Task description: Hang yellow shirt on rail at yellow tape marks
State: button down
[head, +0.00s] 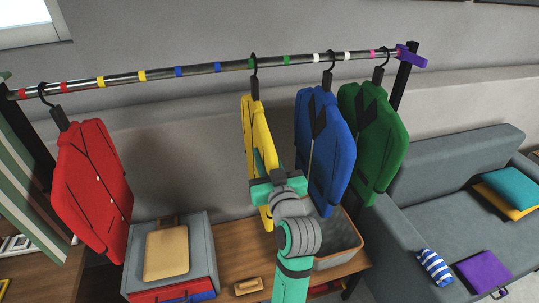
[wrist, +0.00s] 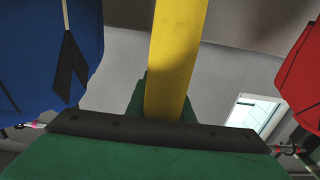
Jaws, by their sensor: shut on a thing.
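The yellow shirt (head: 260,145) hangs on a black hanger, seen nearly edge-on in the head view. Its hook is at the rail (head: 215,68) by a green tape mark (head: 251,63); I cannot tell whether the hook bears on the rail. My gripper (head: 268,185) is shut on the yellow shirt at its lower part. In the wrist view the shirt is a yellow strip (wrist: 175,60) rising from between the jaws. The two yellow tape marks (head: 121,78) are left of the shirt, between the red and blue marks. The jaw tips are partly hidden.
A red shirt (head: 92,185) hangs at the rail's left end. Blue (head: 325,150) and green (head: 375,140) shirts hang close on the right. Below stand a bench (head: 238,262), a grey box (head: 205,250) and a grey bin (head: 340,240). The rail between red and yellow shirts is free.

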jog(key=s+a, duration=0.4)
jog(key=a, duration=1)
jog(key=s+a, duration=0.5)
jog(key=a, duration=1)
jog(key=shift+s, duration=0.15)
dwell(3.0)
jog(key=shift+f, duration=0.1)
dwell(0.4)
jog(key=shift+s+f, duration=0.1)
jog(key=shift+f, duration=0.05)
jog(key=c, duration=1.5)
grip_release()
